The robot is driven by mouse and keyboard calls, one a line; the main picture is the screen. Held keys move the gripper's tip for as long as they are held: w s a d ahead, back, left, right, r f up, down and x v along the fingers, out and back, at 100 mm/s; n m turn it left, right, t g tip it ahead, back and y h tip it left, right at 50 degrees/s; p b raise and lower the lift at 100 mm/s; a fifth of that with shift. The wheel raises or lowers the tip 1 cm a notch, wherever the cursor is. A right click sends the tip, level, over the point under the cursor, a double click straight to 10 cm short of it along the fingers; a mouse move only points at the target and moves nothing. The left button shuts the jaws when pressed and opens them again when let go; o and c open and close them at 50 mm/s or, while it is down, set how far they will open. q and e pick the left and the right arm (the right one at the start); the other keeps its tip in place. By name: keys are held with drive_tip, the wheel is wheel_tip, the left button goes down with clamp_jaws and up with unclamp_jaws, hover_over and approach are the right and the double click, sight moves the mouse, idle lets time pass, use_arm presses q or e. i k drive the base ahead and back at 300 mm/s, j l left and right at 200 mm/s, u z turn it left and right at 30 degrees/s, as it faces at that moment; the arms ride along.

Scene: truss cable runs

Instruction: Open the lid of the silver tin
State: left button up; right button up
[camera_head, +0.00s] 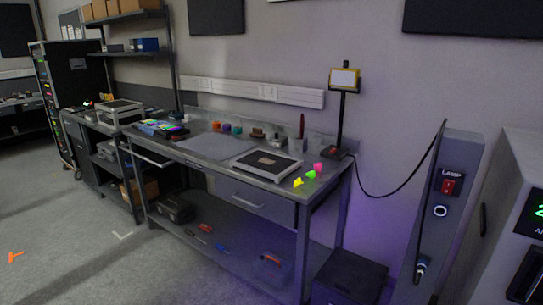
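I cannot tell for certain which thing is the silver tin. A flat, pale silvery piece with a dark middle (267,163) lies on the right part of the workbench top. A boxy silver-grey case (120,112) stands on the lower bench at the left; it seems closed, but it is too small to tell. Neither of my grippers is in view.
A cable runs to the lamp-switch post (443,205) at right. Open floor (60,230) lies at left.

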sight(277, 137)
drive_tip(key=i+j+u, duration=0.1)
drive_tip(key=i+u, duration=0.3)
drive_tip(key=i, duration=0.3)
drive_tip(key=i+l+u, duration=0.1)
drive_tip(key=i+u, duration=0.35)
drive_tip(key=i, duration=0.25)
